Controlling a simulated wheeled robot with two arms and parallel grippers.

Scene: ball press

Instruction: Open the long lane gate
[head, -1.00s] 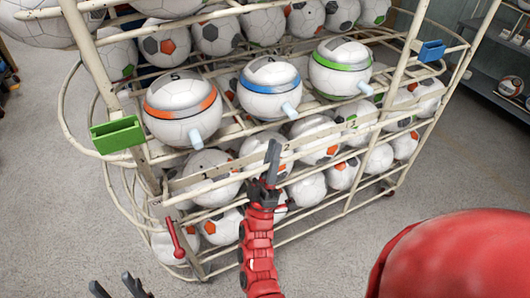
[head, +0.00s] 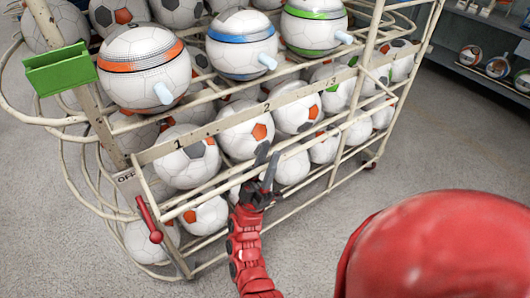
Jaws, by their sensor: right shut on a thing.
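A cream metal ball rack (head: 380,30) fills the upper left, with a slanted rail (head: 225,122) numbered 1, 2 and 3 along its front. Soccer balls lie behind its rails. My right gripper (head: 267,160) is at the rack's front, below the number 2. Its two dark fingers point up and are shut on a thin cream rail (head: 222,188), though the contact itself is hard to see. A red lever (head: 148,220) hangs at the rack's left end, under a plate marked OFF (head: 125,178). I cannot tell which part is the long lane gate. My left gripper is out of view.
Three balls with coloured bands, orange (head: 143,66), blue (head: 241,43) and green (head: 313,26), sit on the upper tier. A green holder (head: 60,68) is at the left corner. Grey floor (head: 440,150) is open at the right, before a dark shelf (head: 495,45).

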